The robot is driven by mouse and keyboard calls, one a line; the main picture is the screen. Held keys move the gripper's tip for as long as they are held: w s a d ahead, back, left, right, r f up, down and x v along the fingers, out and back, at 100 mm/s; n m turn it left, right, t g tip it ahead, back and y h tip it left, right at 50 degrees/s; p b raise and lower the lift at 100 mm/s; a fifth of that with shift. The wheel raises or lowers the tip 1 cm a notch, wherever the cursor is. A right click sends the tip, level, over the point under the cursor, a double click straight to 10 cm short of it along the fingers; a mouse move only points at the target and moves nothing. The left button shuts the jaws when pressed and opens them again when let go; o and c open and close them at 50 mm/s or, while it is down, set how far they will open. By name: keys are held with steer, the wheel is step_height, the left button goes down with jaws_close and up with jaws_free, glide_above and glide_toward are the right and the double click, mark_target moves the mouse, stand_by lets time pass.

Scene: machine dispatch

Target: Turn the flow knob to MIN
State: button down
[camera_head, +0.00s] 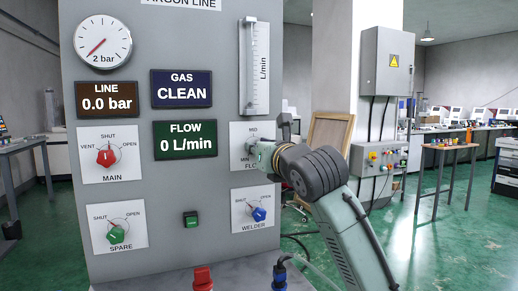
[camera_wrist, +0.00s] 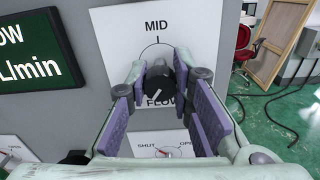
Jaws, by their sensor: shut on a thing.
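The flow knob (camera_wrist: 159,82) is black with a white pointer line, on a white plate marked MID and FLOW. In the wrist view its pointer slants down and to the left. My gripper (camera_wrist: 160,74) is shut on the knob, one purple-padded finger on each side. In the head view my gripper (camera_head: 257,154) reaches the flow plate (camera_head: 240,131) from the right and hides most of the knob. The MIN mark shows there at the plate's lower left. The green FLOW display (camera_head: 184,140) reads 0 L/min.
The red MAIN knob (camera_head: 106,155), green SPARE knob (camera_head: 116,235) and blue WELDER knob (camera_head: 259,214) share the panel. WELDER sits just below the flow plate. The dial (camera_head: 103,42) reads low, and LINE (camera_head: 107,99) shows 0.0 bar. A blue plug with a cable (camera_head: 280,274) stands in front.

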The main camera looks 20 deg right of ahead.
steer(key=shift+f+n, duration=0.1)
steer(key=shift+n, duration=0.5)
steer(key=c, duration=1.4)
jaws_free()
steer(key=s, duration=1.2)
steer(key=shift+d, duration=0.25)
